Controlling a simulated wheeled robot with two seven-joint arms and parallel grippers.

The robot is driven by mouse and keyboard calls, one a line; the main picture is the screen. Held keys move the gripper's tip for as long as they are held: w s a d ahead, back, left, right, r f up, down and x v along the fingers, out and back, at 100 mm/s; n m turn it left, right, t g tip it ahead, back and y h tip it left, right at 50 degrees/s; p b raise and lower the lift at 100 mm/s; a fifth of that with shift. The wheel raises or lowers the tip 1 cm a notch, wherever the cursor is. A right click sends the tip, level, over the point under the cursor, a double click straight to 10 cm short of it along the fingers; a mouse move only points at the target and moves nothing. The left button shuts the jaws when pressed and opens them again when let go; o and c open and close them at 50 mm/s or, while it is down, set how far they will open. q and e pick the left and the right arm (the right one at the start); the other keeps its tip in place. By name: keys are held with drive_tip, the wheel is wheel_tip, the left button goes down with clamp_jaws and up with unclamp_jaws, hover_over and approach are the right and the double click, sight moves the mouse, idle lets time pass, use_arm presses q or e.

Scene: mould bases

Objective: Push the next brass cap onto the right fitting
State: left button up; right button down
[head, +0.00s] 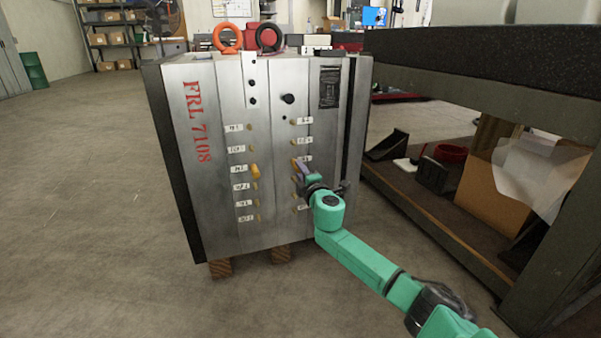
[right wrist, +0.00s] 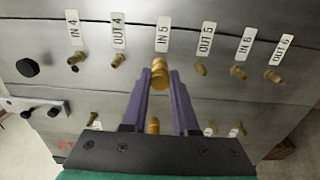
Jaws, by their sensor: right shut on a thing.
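My right gripper (head: 298,165) is at the right-hand column of fittings on the steel mould base (head: 222,95). In the right wrist view its purple fingers (right wrist: 160,82) are shut on a brass cap (right wrist: 158,79). The cap is in line with the fitting by the label IN 5 (right wrist: 163,34); I cannot tell how far it sits on it. The fittings by IN 4 (right wrist: 76,58), OUT 4 (right wrist: 118,60), OUT 5 (right wrist: 201,69), IN 6 (right wrist: 238,72) and OUT 6 (right wrist: 272,75) look bare. A larger brass cap (head: 254,171) is on the left-hand column. My left gripper is out of view.
A black round knob (head: 288,99) sticks out above the right-hand column. A heavy bench (head: 470,85) with a loaded lower shelf stands close at the right. Orange (head: 228,37) and black (head: 268,37) lifting rings top the mould base. The floor at the left is clear.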

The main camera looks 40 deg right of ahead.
drive_tip(key=shift+w+d, duration=0.2)
drive_tip(key=shift+w, duration=0.2)
drive_tip(key=shift+r, duration=0.1)
drive_tip(key=shift+c, duration=1)
unclamp_jaws()
drive_tip(key=p+v, duration=0.2)
drive_tip(key=v, duration=0.5)
